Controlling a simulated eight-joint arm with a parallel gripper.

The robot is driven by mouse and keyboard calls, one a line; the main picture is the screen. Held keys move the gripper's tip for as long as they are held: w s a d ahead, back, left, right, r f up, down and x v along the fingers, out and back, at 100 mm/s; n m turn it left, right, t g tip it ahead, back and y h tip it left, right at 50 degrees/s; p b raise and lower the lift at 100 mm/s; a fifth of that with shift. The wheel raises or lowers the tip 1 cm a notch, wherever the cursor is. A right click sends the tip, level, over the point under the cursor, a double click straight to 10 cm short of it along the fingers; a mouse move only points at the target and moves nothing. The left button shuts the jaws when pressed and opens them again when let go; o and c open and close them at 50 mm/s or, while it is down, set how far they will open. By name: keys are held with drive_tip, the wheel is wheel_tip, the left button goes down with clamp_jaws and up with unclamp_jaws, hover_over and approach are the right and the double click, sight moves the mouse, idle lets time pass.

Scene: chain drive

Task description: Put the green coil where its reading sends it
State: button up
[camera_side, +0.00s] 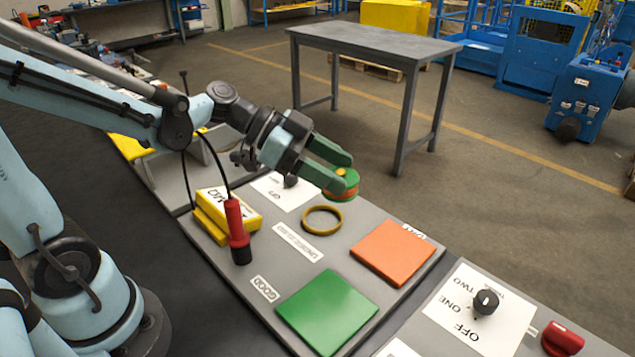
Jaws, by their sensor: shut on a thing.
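The green coil (345,192), with an orange-brown band around it, is at the fingertips of my gripper (342,171). The gripper's green fingers are shut on it, and they hide part of the coil. It appears raised above the grey board (345,245), behind a brass-coloured ring (322,220). A green square pad (327,311) lies at the front by a label reading GOOD (265,289). An orange square pad (392,253) lies to the right; its label is hard to read. A yellow meter (230,208) stands at the left; I cannot read any value on it.
A red probe (238,225) on a black cable stands upright beside the meter. At the lower right, a panel has a black knob (486,301) marked OFF, ONE, TWO, and a red switch (563,338). The space above both pads is clear.

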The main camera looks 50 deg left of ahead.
drive_tip(key=w+a+r+n+t+y, duration=0.2)
drive_tip(key=a+r+n+t+y, duration=0.35)
drive_tip(key=a+r+n, duration=0.5)
drive_tip(key=s+d+f+m+g+h, duration=0.2)
drive_tip(key=d+f+m+g+h, duration=0.1)
drive_tip(key=d+f+m, duration=0.3)
drive_tip(key=s+d+f+m+g+h, duration=0.2)
drive_tip(key=d+f+m+g+h, duration=0.1)
drive_tip(key=d+f+m, duration=0.4)
drive_tip(key=shift+s+g+h, duration=0.35)
drive_tip(key=shift+g, duration=0.5)
drive_tip(key=shift+f, duration=0.1)
drive_tip(key=w+a+f, duration=0.2)
drive_tip(key=a, duration=0.1)
drive_tip(key=w+a+f, duration=0.2)
drive_tip(key=a, duration=0.1)
drive_tip(key=w+a+f, duration=0.2)
drive_tip(key=a+f, duration=0.1)
drive_tip(key=shift+w+a, duration=0.2)
drive_tip(key=shift+a, duration=0.2)
drive_tip(key=shift+f, duration=1.8)
drive_tip(key=shift+f, duration=0.1)
